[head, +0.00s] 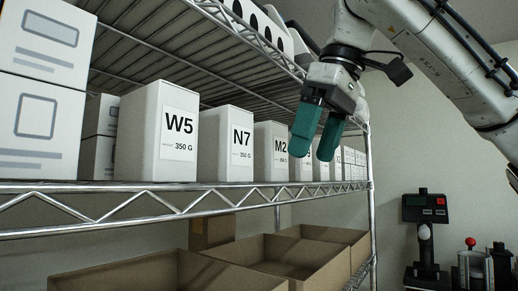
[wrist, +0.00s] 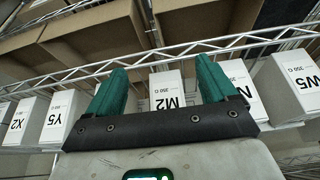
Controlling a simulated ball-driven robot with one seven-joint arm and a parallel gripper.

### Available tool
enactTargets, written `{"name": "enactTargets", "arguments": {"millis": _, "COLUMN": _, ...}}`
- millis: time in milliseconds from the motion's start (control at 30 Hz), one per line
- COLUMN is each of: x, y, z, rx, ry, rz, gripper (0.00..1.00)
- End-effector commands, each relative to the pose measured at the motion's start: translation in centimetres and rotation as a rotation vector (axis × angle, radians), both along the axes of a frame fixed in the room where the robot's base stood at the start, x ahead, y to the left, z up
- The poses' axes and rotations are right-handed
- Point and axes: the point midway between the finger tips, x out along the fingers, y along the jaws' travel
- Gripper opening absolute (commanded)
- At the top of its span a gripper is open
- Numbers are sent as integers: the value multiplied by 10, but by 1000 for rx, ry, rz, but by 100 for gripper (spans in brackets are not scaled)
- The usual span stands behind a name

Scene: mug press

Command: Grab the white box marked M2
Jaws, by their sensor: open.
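The white box marked M2 (head: 270,155) stands upright on the wire shelf, just right of the N7 box, in the head view. In the wrist view the M2 box (wrist: 166,90) appears upside down, seen between my two green fingers. My gripper (head: 313,153) is open and empty. In the head view its fingers hang just right of the M2 label and overlap the boxes beyond. The wrist view shows my gripper (wrist: 161,68) with a finger on each side of the box in the picture. I cannot tell how far the fingertips are from it.
Box W5 (head: 165,150) and box N7 (head: 228,160) stand left of M2, with several boxes to its right. The shelf's front rail (head: 190,188) runs below them, an upper shelf above. Brown cartons (head: 270,262) lie below. A scale (head: 426,215) stands at right.

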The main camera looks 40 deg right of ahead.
Motion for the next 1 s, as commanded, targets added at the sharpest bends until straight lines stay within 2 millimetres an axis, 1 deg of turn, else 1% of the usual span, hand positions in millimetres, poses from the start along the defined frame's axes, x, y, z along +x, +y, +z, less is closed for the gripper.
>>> {"name": "enactTargets", "arguments": {"millis": 33, "x": 5, "y": 1, "z": 1, "rx": 1, "ry": 0, "rz": 1, "gripper": 85}}
{"name": "enactTargets", "arguments": {"millis": 167, "x": 11, "y": 2, "z": 0, "rx": 0, "ry": 0, "rz": 1, "gripper": 85}}
{"name": "enactTargets", "arguments": {"millis": 267, "x": 20, "y": 4, "z": 1, "rx": 0, "ry": 1, "rz": 2, "gripper": 85}}
{"name": "enactTargets", "arguments": {"millis": 400, "x": 43, "y": 8, "z": 2, "rx": 2, "ry": 1, "rz": 3, "gripper": 85}}
{"name": "enactTargets", "arguments": {"millis": 467, "x": 52, "y": 9, "z": -1, "rx": 2, "ry": 2, "rz": 2, "gripper": 85}}
{"name": "enactTargets", "arguments": {"millis": 500, "x": 53, "y": 9, "z": -11, "rx": 1, "ry": 2, "rz": 3, "gripper": 85}}
{"name": "enactTargets", "arguments": {"millis": 533, "x": 55, "y": 9, "z": -15, "rx": 2, "ry": 2, "rz": 3, "gripper": 85}}
{"name": "enactTargets", "arguments": {"millis": 667, "x": 59, "y": 10, "z": -26, "rx": 1, "ry": 0, "rz": 1, "gripper": 85}}
{"name": "enactTargets", "arguments": {"millis": 933, "x": 60, "y": 10, "z": -28, "rx": -1, "ry": -1, "rz": 1, "gripper": 85}}
{"name": "enactTargets", "arguments": {"millis": 967, "x": 60, "y": 10, "z": -28, "rx": -1, "ry": -1, "rz": 0, "gripper": 84}}
{"name": "enactTargets", "arguments": {"millis": 1000, "x": 60, "y": 10, "z": -28, "rx": -1, "ry": -1, "rz": 0, "gripper": 80}}
